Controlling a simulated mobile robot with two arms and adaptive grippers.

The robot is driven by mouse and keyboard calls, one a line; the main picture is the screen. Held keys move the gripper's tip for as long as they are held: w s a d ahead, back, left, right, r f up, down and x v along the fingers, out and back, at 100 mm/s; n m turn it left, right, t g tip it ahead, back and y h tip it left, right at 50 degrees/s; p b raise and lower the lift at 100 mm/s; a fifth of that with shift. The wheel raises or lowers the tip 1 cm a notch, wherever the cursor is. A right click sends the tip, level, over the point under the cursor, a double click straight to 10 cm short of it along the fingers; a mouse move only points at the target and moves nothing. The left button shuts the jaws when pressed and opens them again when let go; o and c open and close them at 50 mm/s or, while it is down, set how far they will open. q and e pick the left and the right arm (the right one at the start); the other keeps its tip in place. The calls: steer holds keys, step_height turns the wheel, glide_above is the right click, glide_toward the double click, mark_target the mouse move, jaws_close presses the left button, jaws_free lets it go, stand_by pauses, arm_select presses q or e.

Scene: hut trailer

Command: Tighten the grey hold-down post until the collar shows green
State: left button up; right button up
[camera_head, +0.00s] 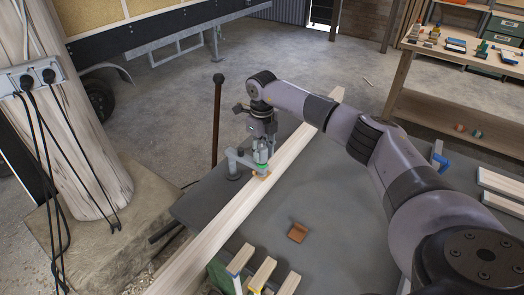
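The grey hold-down post (233,162) stands on the dark bench top, and its arm reaches over a long pale timber beam (225,222). A small green band (262,167) shows at the end of this arm, above an orange-brown pad (261,174) on the beam. My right gripper (262,153) points down directly above the green band, at the hold-down's end. Its fingers look close together there, but they are too small to tell whether they grip. My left gripper is not in view.
The dark bench top (335,215) has a small brown block (297,232) on it. Several short wood pieces (262,275) lie at the front, and boards (502,190) at the right. A brown rod (217,115) stands behind the bench. A wooden shelf (455,115) holds tools at the back right.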

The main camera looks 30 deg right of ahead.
mark_target(262, 147)
steer(key=o, duration=0.4)
step_height(262, 147, up, 12)
stand_by(0.6)
stand_by(0.5)
